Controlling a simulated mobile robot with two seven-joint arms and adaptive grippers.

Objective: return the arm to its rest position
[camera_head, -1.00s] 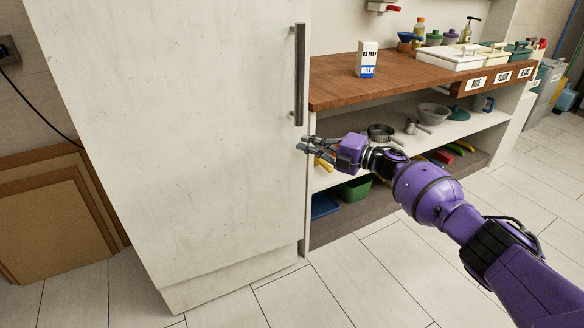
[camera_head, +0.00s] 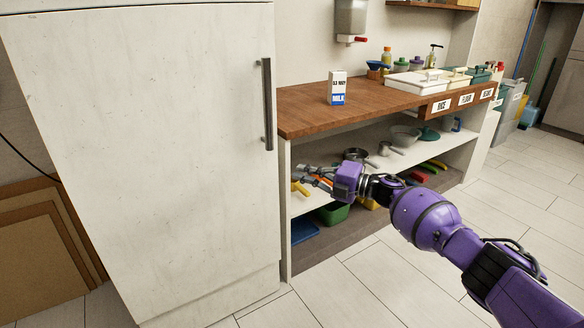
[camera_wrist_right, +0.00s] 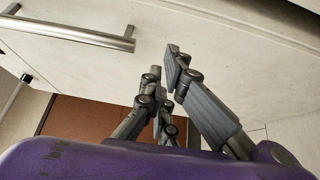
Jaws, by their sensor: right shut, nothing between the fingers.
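My right gripper (camera_head: 306,174) is at the end of the purple arm, in front of the open shelf unit and to the right of the tall white cabinet. Its fingers are shut with nothing between them; they also show in the right wrist view (camera_wrist_right: 163,72). It is apart from the cabinet door's handle (camera_head: 267,104), which is above and left of it. In the wrist view the handle (camera_wrist_right: 70,34) lies left of the fingers. My left gripper is not in view.
The white cabinet (camera_head: 150,150) is closed. A wooden counter (camera_head: 310,112) holds a milk carton (camera_head: 338,88) and lidded bins (camera_head: 415,84). The shelf below holds pans (camera_head: 357,155) and bowls (camera_head: 404,135). Brown boards (camera_head: 40,240) lean at the left. The floor (camera_head: 370,285) in front is clear.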

